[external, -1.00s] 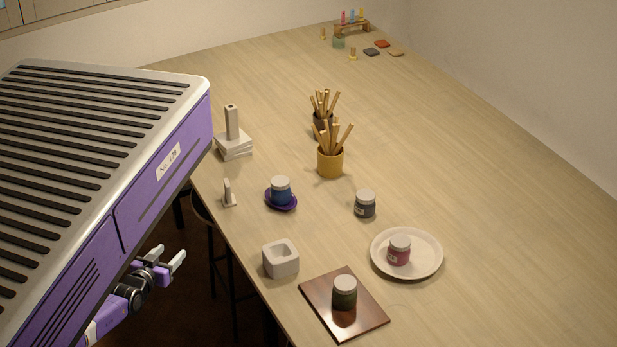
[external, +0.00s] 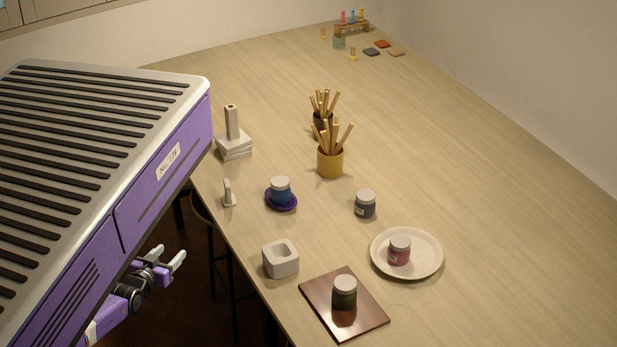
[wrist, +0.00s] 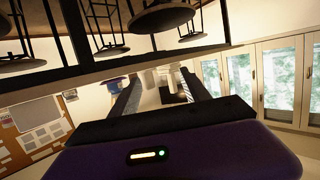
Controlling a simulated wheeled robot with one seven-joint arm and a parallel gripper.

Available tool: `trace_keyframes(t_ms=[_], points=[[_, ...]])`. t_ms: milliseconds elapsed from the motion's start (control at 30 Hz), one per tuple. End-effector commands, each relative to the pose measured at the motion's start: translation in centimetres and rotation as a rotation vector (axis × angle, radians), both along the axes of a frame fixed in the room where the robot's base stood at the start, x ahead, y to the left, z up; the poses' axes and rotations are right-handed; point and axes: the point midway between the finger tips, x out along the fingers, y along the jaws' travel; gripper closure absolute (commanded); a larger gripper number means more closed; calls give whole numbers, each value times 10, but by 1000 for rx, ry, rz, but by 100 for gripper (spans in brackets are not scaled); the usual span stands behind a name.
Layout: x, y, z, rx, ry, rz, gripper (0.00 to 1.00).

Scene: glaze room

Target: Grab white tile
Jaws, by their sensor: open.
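A stack of pale, whitish square tiles (external: 236,153) lies near the table's left edge, with a beige upright block (external: 232,122) standing on it. A small whitish upright piece on a foot (external: 229,194) stands nearer along the same edge. I cannot tell which of these is the white tile. My gripper (external: 169,257) is open and empty, off the table's left side and apart from everything on it. Its two fingers also show in the wrist view (wrist: 160,83), with no tile between them.
Nearby on the table (external: 480,180) are a blue jar (external: 280,188) on a purple saucer, a hollow white block (external: 281,260), a dark jar on a brown board (external: 316,300), a plate (external: 432,259) with a red jar, and brush cups (external: 330,162). Small coloured tiles (external: 382,44) lie far back.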

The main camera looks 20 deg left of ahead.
Motion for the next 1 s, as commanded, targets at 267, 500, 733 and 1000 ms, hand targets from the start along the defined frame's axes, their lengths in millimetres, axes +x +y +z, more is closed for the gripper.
trace_keyframes(t_ms=[267, 500, 733, 1000], points=[[0, 0, 0, 0, 0, 0, 29], [10, 5, -1, -133, 1, 67, 29], [56, 20, -11, -821, -16, 350, 29], [131, 30, -3, -1792, -65, 591, 29]])
